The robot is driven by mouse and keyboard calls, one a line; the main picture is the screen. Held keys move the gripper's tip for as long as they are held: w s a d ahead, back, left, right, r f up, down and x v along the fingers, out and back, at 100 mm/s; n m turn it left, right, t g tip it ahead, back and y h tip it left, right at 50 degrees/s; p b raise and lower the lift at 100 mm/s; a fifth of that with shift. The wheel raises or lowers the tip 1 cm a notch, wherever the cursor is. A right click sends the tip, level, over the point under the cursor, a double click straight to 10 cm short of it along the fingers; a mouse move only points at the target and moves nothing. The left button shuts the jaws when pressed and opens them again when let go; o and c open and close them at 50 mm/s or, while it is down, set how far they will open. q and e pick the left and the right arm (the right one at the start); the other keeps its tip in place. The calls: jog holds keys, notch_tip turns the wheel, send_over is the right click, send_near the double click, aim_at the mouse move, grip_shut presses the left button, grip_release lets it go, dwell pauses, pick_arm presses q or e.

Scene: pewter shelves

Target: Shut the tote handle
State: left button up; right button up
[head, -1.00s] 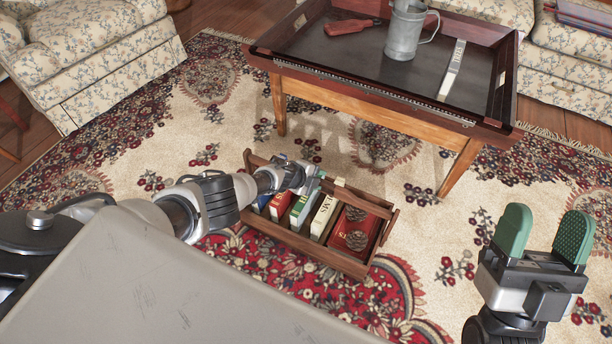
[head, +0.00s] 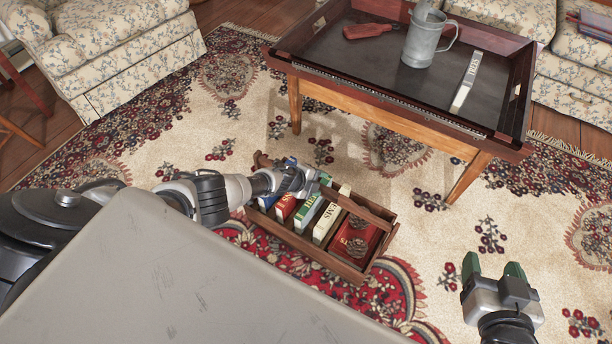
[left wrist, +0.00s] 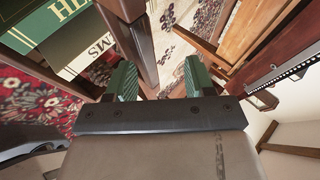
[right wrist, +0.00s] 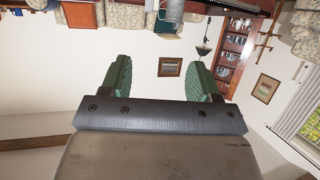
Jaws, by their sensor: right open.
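The wooden tote (head: 322,263) sits on the rug, holding several upright books and pine cones. A brown bar that looks like its handle (head: 362,208) runs along its far side in the head view. My left gripper (head: 318,186) is over the tote's far side, beside this bar. In the left wrist view the bar (left wrist: 138,42) runs down toward the space between the green fingers (left wrist: 160,84), close to the left finger. The fingers are apart; contact with the bar cannot be told. My right gripper (head: 492,270) is open and empty, right of the tote.
A wooden tray table (head: 400,104) stands behind the tote, with a metal mug (head: 425,45), a red-handled tool (head: 367,31) and a white book (head: 467,80) on it. Floral sofas (head: 110,45) stand beyond. The rug right of the tote (head: 430,235) is clear.

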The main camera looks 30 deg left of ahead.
pick_arm(q)
jog(key=p+v, duration=0.4)
jog(key=v, duration=0.2)
jog(key=shift+w+d+r, duration=0.1)
jog(key=shift+w+r, duration=0.1)
jog(key=shift+r, duration=0.05)
pick_arm(e)
jog(key=s+d+f+g+h, duration=0.1)
jog(key=s+d+f+g, duration=0.1)
jog(key=s+g, duration=0.3)
jog(key=s+d+f+g+h, duration=0.1)
jog(key=s+d+f+g, duration=0.1)
jog(key=s+g, duration=0.3)
jog(key=shift+s+d+f+m+h, duration=0.35)
jog(key=shift+s+f, duration=0.3)
jog(key=shift+s, duration=0.25)
jog(key=shift+a, duration=0.1)
